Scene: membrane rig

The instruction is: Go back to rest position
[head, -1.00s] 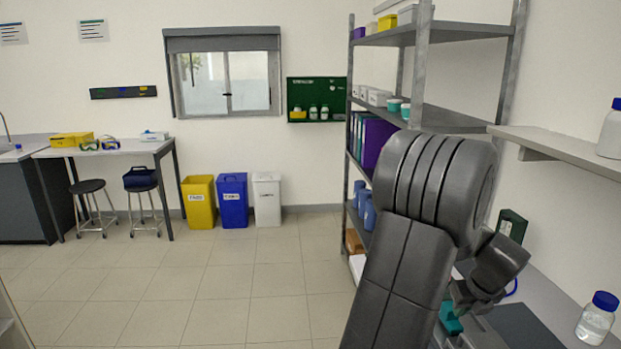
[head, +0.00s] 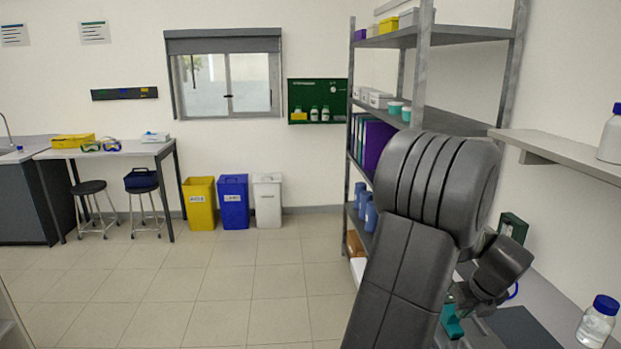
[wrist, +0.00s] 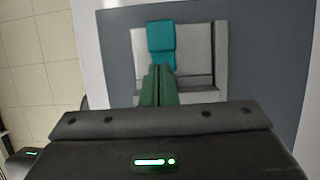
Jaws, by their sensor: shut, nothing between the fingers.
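My arm stands at the right of the head view, folded over the bench, and hides much of what lies behind it. In the wrist view my gripper (wrist: 160,86) has its two green fingers together with nothing between them. They point toward a teal block-like part (wrist: 161,45) on a light grey fixture (wrist: 200,52). I cannot tell whether the fingertips touch it. In the head view the teal part (head: 452,322) shows only partly below my wrist.
The bench at right holds a blue-capped bottle (head: 597,322). A grey shelf rack (head: 448,120) stands behind my arm, and a wall shelf (head: 560,152) juts out at right. Yellow (head: 199,204), blue (head: 234,202) and white (head: 267,201) bins line the far wall. The tiled floor (head: 220,285) at left is clear.

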